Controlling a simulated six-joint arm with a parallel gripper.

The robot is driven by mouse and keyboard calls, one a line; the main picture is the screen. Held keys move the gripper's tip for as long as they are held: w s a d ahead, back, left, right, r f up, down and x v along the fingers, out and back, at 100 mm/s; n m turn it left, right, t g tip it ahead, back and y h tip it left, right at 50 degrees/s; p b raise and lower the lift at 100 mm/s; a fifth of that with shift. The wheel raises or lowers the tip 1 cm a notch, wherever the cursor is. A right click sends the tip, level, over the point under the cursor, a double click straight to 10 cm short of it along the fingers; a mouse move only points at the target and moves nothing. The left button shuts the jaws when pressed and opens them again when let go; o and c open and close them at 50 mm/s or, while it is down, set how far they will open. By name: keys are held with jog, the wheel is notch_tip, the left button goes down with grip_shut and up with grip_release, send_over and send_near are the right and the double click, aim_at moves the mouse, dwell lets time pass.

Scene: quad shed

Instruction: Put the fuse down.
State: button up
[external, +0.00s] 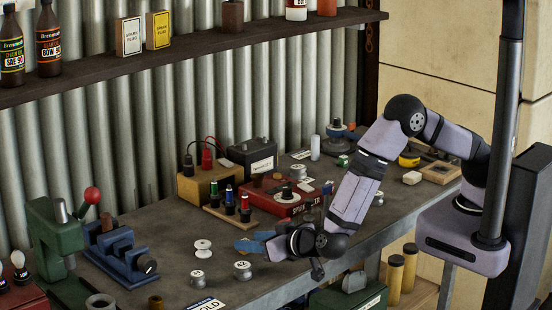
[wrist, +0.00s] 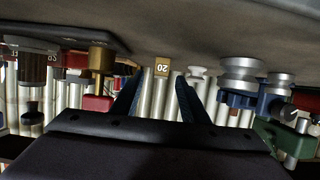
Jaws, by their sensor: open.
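The fuse (wrist: 162,69) is a small yellow-tan block marked 20, seen upside down in the wrist view. It appears to stand on the bench top, beyond and between my fingertips, with gaps on both sides. My gripper (wrist: 162,88) is open, its two dark blue fingers apart with nothing held between them. In the external view my gripper (external: 239,244) reaches low over the middle of the bench, pointing left. I cannot make out the fuse in the external view.
A wooden board (external: 228,219) with coloured terminals and a red box (external: 270,205) lie behind. A blue vise (external: 118,255) and green press (external: 52,235) stand at the left.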

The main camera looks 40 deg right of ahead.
jog(key=shift+x, duration=0.85)
grip_shut()
notch_tip(320, 180, up, 10)
jog(key=b, duration=0.1)
